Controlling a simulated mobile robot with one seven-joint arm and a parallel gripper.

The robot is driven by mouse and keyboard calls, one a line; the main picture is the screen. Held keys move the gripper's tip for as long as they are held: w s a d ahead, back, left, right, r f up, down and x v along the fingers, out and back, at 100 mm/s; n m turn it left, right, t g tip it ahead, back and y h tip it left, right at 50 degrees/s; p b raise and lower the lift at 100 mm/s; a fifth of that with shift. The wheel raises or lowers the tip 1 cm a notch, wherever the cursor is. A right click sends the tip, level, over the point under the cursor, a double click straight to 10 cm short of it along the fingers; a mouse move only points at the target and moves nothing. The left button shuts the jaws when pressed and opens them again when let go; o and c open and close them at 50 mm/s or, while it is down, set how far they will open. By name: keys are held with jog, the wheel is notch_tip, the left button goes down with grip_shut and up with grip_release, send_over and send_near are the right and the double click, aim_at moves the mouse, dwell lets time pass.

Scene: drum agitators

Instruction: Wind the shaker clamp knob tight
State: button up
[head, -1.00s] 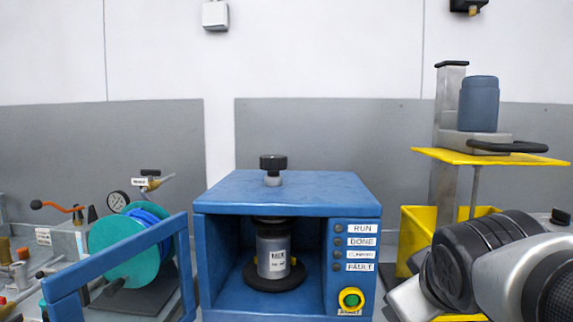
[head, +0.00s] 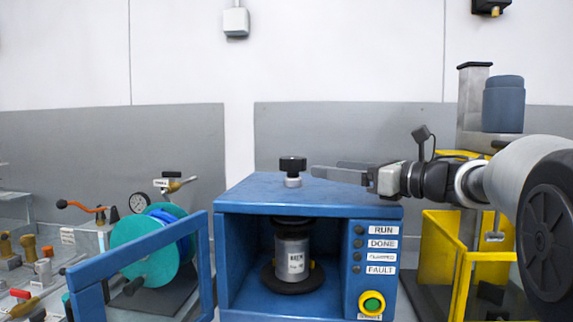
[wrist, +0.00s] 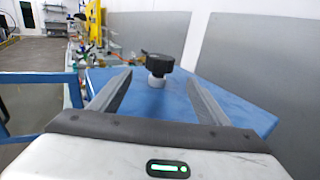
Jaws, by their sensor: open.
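The shaker is a blue box (head: 230,195) with its front door (head: 140,262) swung open to the left. The black clamp knob (head: 293,163) stands on a short light collar on top of it. Below it inside, a silver labelled can (head: 292,258) stands on a dark round base under a dark top plate. My gripper (head: 325,172) is level above the box top, just right of the knob, pointing left at it. In the wrist view the two fingers are apart and empty, and the knob (wrist: 157,63) shows ahead, between and beyond the fingertips.
The shaker's right panel has labelled lamps and a green button in a yellow ring (head: 372,303). A teal hose reel (head: 150,245) and a gauge stand at the left.

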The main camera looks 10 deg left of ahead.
aim_at(293, 167)
jog(key=x, duration=1.7)
jog(key=c, duration=1.1)
jog(key=shift+o, duration=0.2)
jog(key=shift+f+m+t+h+b, duration=0.15)
jog(key=shift+m+t+h+b, duration=0.15)
jog(key=shift+m+t+b, duration=0.15)
